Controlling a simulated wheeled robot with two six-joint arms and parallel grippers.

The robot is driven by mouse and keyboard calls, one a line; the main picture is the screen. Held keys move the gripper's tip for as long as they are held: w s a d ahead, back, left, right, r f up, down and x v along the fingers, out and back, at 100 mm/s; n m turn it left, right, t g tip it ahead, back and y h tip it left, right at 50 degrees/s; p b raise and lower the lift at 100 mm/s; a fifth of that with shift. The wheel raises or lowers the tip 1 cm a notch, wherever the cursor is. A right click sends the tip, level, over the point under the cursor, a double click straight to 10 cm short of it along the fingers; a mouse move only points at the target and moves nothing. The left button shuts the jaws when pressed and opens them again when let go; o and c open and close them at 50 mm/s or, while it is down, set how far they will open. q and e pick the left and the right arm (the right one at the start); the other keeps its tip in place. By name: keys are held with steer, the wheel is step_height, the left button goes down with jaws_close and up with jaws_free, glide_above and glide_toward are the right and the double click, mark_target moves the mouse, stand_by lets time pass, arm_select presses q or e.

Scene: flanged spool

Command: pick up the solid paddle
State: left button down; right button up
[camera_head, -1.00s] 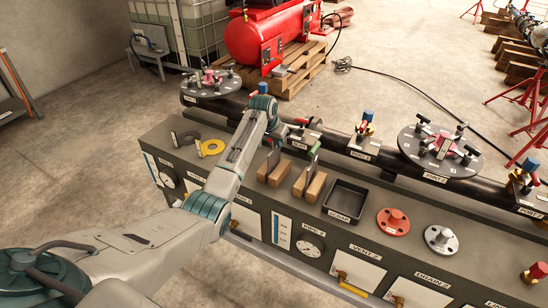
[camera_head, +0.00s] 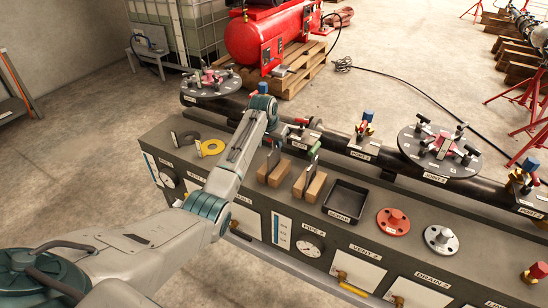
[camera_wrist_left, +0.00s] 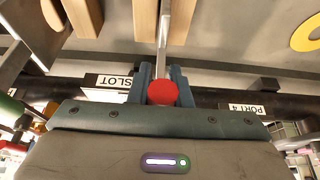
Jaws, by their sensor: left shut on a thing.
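The solid paddle (camera_wrist_left: 164,40) shows in the left wrist view as a thin grey plate, seen nearly edge-on, with a round red knob. It stands between two wooden blocks (camera_wrist_left: 145,18). My left gripper (camera_wrist_left: 160,84) is shut on the paddle at its knob end. In the head view the left gripper (camera_head: 274,137) is above the left pair of wooden blocks (camera_head: 272,173), with the paddle's grey plate (camera_head: 273,160) below it. The knob is hidden there by my gripper and wrist. The right gripper is not in view.
A green-handled paddle (camera_head: 313,151) stands in the blocks just to the right. A black tray (camera_head: 345,201), a red flange (camera_head: 393,222) and a grey flange (camera_head: 441,239) lie farther right. The dark pipe (camera_head: 340,143) runs behind. A yellow ring (camera_head: 210,148) lies left of my arm.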

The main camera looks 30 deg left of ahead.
arm_select(q)
steer(key=shift+w+r, duration=0.1)
steer(key=shift+r, duration=0.05)
stand_by(0.3)
steer(key=shift+r, duration=0.3)
step_height(320, 180, up, 8)
steer(key=shift+r+b, duration=0.15)
steer(key=shift+b, duration=0.75)
steer(key=shift+r, duration=0.45)
